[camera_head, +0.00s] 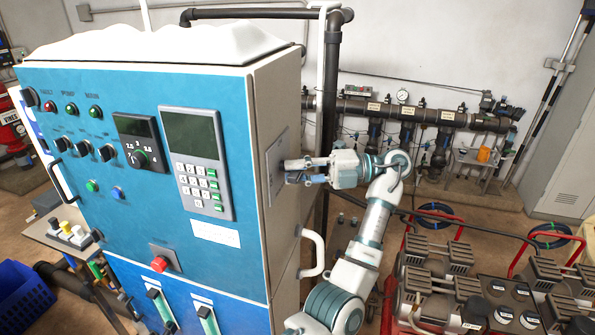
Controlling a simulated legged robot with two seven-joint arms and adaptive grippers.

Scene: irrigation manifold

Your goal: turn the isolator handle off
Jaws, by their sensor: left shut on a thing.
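The blue control cabinet (115,215) fills the left half of the view. A grey isolator plate (276,150) is fixed on its narrow cream right side. My left gripper (298,171) reaches this side from the right, with its fingers pointing left at the plate. It is shut on the isolator handle, close against the plate. The fingers cover most of the handle, so its exact angle cannot be told. My right gripper is not in view.
A white grab handle (314,252) sticks out of the cabinet side below my gripper. A dark vertical pipe (331,100) stands behind it. Pumps on a red frame (455,285) fill the lower right. A pipe manifold (400,110) runs along the back wall.

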